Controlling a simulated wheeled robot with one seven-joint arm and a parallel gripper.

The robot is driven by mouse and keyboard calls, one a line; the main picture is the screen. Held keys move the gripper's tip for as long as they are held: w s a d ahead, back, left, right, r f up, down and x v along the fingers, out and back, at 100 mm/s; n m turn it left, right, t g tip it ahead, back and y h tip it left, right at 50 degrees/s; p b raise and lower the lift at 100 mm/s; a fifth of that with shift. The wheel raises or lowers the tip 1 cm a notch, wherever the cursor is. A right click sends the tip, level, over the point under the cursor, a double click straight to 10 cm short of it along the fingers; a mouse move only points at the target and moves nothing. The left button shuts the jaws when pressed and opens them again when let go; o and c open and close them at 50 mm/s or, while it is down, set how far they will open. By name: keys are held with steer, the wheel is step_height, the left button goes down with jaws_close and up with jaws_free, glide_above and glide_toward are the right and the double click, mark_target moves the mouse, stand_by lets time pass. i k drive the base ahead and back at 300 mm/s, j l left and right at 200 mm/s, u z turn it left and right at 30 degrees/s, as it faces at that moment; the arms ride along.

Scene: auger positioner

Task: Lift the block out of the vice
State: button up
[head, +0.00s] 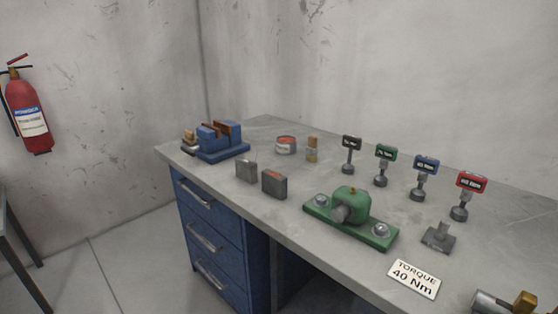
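A blue vice (222,152) stands at the far left end of the workbench. Its jaws have reddish-brown faces, with a gap between them. At this size I cannot make out a separate block between the jaws. Two grey blocks stand upright on the bench in front of the vice: a plain one (246,171) and one with a red patch on top (274,185). Neither touches the vice. My gripper is not in view.
The grey bench (225,192) has blue drawers below. A round tin (286,145) and a small brass-and-grey piece (312,149) stand right of the vice. Farther right are several labelled tools (424,178), a green fixture (350,215) and a torque sign (413,279).

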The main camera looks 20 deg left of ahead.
mark_target(246, 170)
steer(key=i+j+z, duration=0.2)
steer(key=j, duration=0.65)
steer(key=i+j+z, duration=0.2)
steer(key=j, duration=0.65)
steer(key=j+z, duration=0.25)
steer(key=j, duration=0.6)
